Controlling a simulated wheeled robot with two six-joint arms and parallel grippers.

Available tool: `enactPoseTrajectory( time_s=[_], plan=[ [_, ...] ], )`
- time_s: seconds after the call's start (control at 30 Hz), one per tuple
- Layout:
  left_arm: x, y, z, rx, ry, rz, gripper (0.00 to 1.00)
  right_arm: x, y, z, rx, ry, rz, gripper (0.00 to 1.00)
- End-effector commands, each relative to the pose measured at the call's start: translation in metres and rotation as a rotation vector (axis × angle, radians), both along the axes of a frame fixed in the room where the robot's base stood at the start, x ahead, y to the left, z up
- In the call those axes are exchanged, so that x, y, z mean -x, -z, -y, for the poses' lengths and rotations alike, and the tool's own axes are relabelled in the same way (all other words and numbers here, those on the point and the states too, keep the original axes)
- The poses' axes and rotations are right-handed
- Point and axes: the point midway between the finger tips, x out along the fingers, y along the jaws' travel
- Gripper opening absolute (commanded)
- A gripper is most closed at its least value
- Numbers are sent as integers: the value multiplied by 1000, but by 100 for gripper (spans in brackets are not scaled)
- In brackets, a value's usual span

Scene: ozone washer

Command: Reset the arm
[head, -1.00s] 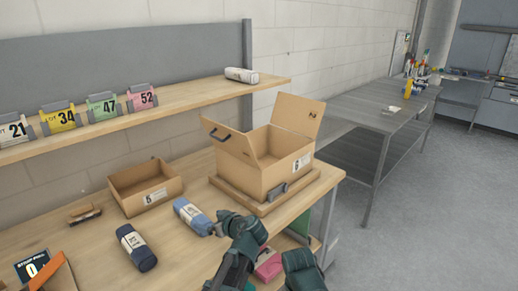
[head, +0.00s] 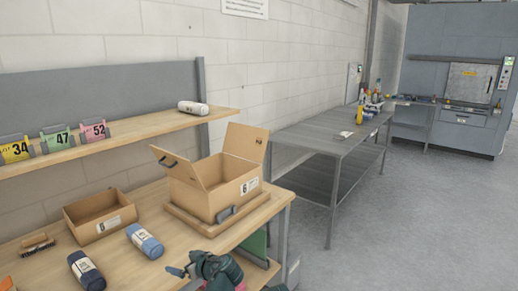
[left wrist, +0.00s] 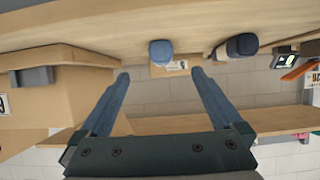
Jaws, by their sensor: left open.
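My left gripper (head: 178,271) is low in the head view, in front of the workbench's near edge. In the left wrist view its two fingers (left wrist: 161,75) are spread wide with nothing held between them. Beyond them, the light-blue roll (left wrist: 160,50) and the dark-blue roll (left wrist: 238,45) show upside down. In the head view the light-blue roll (head: 145,241) lies on the bench, apart from the gripper. My right gripper cannot be seen; only a small dark piece shows at the bottom edge.
An open cardboard box marked 6 (head: 208,195) stands on a wooden base at the bench's right end. An open box marked 5 (head: 98,228) and the dark-blue roll (head: 86,271) are to its left. A metal table (head: 318,137) and clear floor (head: 410,225) lie to the right.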

Motion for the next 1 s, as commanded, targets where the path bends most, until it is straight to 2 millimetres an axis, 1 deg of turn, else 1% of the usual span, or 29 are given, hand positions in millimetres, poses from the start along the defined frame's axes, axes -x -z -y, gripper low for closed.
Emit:
enactPoseTrajectory(
  time_s=[0.1, 0.27, 0.47, 0.57, 0.67, 0.77, 0.87, 0.97, 1.0],
  plan=[
    [1, 0, 0, 0, 1, -3, 100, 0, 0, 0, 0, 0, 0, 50],
    [11, 11, 7, 12, 20, -82, 100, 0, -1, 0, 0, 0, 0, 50],
    [28, 27, 18, 29, 61, -206, 100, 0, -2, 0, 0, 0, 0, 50],
    [40, 37, 27, 43, 96, -291, 100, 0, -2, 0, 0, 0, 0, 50],
    [55, 51, 39, 63, 148, -401, 100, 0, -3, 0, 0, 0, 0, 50],
    [76, 66, 55, 89, 225, -535, 100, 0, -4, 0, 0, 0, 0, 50],
    [102, 82, 77, 122, 342, -693, 100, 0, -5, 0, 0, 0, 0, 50],
    [137, 97, 106, 167, 511, -876, 100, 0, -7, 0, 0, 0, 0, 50],
    [151, 102, 118, 185, 590, -945, 100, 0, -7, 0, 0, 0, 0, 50]
  ],
)
